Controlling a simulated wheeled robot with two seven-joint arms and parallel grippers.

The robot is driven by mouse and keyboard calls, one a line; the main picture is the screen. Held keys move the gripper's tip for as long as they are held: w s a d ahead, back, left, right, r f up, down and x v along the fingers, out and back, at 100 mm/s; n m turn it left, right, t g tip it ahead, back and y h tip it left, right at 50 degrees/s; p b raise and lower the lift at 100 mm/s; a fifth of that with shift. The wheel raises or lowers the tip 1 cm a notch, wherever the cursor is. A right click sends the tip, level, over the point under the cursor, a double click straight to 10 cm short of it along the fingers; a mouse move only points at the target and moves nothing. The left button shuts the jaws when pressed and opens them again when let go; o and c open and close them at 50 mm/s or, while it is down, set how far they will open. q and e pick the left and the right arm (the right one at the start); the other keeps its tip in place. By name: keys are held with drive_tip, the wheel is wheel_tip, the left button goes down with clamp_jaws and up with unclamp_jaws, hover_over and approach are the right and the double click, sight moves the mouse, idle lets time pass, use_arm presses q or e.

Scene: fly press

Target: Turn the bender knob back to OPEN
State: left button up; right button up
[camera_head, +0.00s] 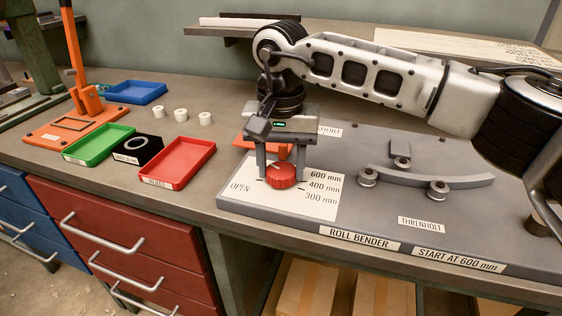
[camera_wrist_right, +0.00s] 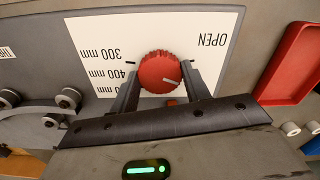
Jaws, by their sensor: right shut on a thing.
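The red bender knob (camera_head: 283,177) stands on a white dial plate (camera_head: 318,208) marked OPEN, 300 mm, 400 mm and 600 mm. My right gripper (camera_head: 281,171) comes down from above, with one finger on each side of the knob, shut on it. In the right wrist view the knob (camera_wrist_right: 158,73) sits between the fingers of the gripper (camera_wrist_right: 161,80). Its pale pointer line slants to the lower right, on the side of OPEN but apart from the dark tick beside that word. My left gripper is not in view.
The roll bender base (camera_head: 380,235) carries rollers and a curved grey strip (camera_head: 440,184) right of the dial. A red tray (camera_head: 178,163), green tray (camera_head: 98,146), blue tray (camera_head: 136,92) and white rings stand to the left. Bare bench lies between the trays and the base.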

sight(281, 170)
drive_tip(key=shift+w+r+n, duration=0.1)
drive_tip(key=shift+r+n, duration=0.05)
drive_tip(key=shift+n, duration=0.75)
drive_tip(key=n, duration=0.3)
drive_tip(key=shift+n, duration=0.3)
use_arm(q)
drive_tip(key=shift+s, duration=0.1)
use_arm(e)
drive_tip(key=shift+n, duration=0.5)
drive_tip(key=o, duration=1)
use_arm(q)
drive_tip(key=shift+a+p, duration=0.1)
drive_tip(key=shift+p, duration=0.45)
use_arm(e)
wheel_tip(281, 170, up, 16)
